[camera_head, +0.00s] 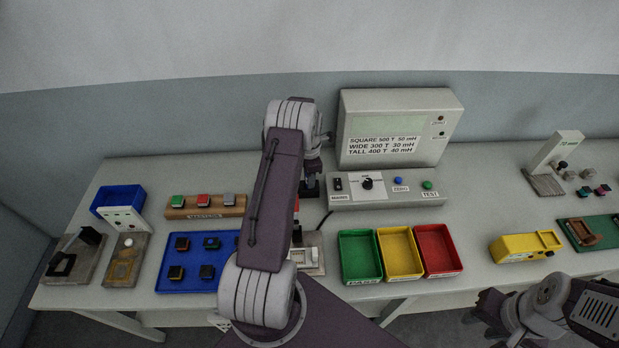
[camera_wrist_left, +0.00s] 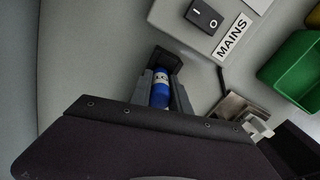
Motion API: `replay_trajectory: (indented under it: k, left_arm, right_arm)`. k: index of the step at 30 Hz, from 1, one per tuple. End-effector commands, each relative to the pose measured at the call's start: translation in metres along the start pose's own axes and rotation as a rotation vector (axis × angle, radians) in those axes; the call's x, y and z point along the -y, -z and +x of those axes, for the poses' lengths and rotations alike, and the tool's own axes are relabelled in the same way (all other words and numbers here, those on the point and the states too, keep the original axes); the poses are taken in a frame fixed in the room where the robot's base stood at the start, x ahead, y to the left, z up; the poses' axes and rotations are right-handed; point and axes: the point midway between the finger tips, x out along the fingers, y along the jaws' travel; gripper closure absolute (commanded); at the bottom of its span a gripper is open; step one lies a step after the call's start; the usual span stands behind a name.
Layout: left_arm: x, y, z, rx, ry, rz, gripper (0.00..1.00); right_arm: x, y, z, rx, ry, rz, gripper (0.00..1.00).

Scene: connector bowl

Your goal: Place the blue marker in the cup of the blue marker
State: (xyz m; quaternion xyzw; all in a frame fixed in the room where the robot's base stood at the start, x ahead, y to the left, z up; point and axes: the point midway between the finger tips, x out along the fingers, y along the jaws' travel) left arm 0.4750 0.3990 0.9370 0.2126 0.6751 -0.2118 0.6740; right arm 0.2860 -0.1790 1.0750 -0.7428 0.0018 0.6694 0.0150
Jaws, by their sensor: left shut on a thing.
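In the head view my arm hides the marker, and the left gripper (camera_head: 312,172) is near the left end of the grey control unit. My right gripper (camera_head: 487,310) is at the lower right, away from the marker; its jaws are unclear.
The control unit (camera_head: 385,198) with a MAINS switch stands close to the left gripper, below a display box (camera_head: 395,160). Green (camera_head: 358,278), yellow (camera_head: 402,272) and red (camera_head: 438,267) bins sit in front. A blue tray (camera_head: 190,285) with several parts lies left of my arm.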

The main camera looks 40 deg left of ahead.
Motion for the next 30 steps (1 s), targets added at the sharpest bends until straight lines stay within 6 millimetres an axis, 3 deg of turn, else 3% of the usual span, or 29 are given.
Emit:
replay_trajectory:
  k: [1,3,11,15,24,30]
  left_arm:
    - [0.000,0.000,0.001,0.000,0.000,0.000,0.72]
    - [0.000,0.000,0.001,0.000,0.000,0.000,0.56]
    - [0.000,0.000,0.000,0.000,0.000,0.000,0.56]
    - [-0.001,-0.001,-0.010,0.002,-0.004,0.000,0.56]
    - [-0.001,-0.001,-0.085,0.003,-0.006,0.000,0.56]
    - [0.000,0.000,-0.117,0.001,-0.002,0.000,0.56]
  right_arm:
    - [0.000,0.000,0.001,0.000,0.000,0.000,0.64]
    - [0.000,0.000,0.001,0.000,0.000,0.000,0.64]
    - [0.000,0.000,0.000,0.000,0.000,0.000,0.64]
    - [0.000,0.000,0.001,0.000,0.000,0.000,0.64]
    - [0.000,-0.002,0.018,0.000,0.000,0.000,0.64]
    - [0.000,-0.002,0.020,0.000,0.000,0.000,0.64]
